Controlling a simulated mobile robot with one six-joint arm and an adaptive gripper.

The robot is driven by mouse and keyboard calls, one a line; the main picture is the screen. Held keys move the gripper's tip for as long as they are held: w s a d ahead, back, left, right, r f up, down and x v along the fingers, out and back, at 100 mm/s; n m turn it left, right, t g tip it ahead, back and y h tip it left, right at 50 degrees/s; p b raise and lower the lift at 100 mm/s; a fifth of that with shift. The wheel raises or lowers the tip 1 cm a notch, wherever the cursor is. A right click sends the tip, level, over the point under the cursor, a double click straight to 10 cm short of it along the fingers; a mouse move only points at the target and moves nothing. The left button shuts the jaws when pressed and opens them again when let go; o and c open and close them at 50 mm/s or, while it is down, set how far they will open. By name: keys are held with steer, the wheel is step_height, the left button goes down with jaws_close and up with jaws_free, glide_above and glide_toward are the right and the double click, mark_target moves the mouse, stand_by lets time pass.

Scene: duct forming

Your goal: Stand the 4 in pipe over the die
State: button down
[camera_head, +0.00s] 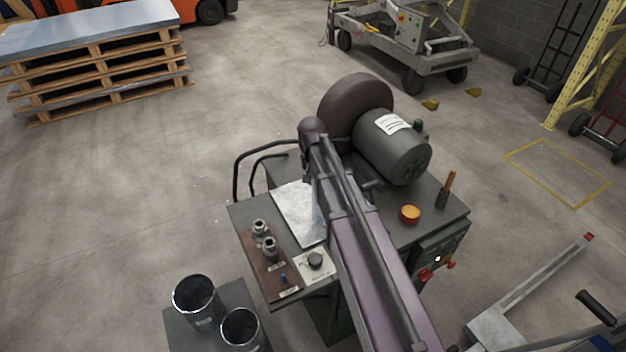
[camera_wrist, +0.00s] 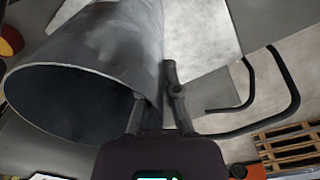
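A grey metal pipe (camera_wrist: 105,40), taken to be the 4 in pipe, fills the left of the wrist view. Its round open end faces the camera, tilted in the picture. My gripper (camera_wrist: 157,98) is at the right side of its rim, one finger over the opening side and one along the outer side, with the wall between them. In the head view my arm covers the work spot; the gripper and most or all of this pipe are hidden there. I cannot make out the die in either view.
The bench has a dark wheel (camera_head: 350,98), a motor (camera_head: 392,148), an orange cap (camera_head: 410,213), a pale sheet (camera_head: 296,208) and two small fittings (camera_head: 264,238). Black bent rails (camera_head: 240,170) stick out left. Two dark pipes (camera_head: 195,298) stand on a low stand (camera_head: 185,335).

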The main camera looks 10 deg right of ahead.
steer(key=shift+f, duration=0.1)
steer(key=c, duration=0.7)
jaws_free()
steer(key=shift+r, duration=0.2)
